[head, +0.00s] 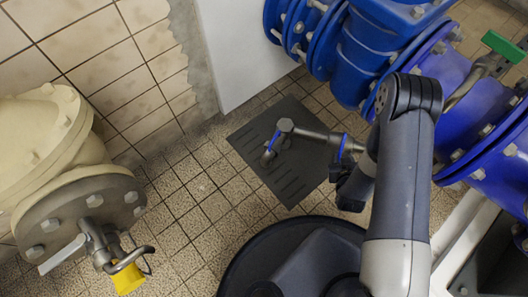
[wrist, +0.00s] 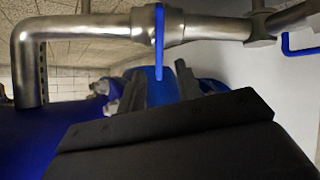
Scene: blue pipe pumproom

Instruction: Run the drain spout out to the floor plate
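The drain spout (head: 305,132) is a bare metal pipe with an elbow and a short bent end. In the head view it reaches left from the blue pipework, and its bent end appears over the dark slotted floor plate (head: 285,188). In the wrist view the spout (wrist: 90,27) crosses the top, its elbow at the left. A thin blue handle (wrist: 159,40) hangs from its collar. My gripper (wrist: 160,82) is below the handle, its dark fingers apart on either side of the handle's lower end. I cannot tell contact. In the head view my gripper (head: 340,172) is partly hidden by my arm.
Large blue flanged pipes (head: 385,40) fill the upper right, with a green-handled lever (head: 503,46). A cream flanged pipe (head: 60,165) with a yellow-tagged tap (head: 127,278) stands at the left. Tiled floor (head: 205,190) between is clear. A white wall panel (head: 240,55) stands behind.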

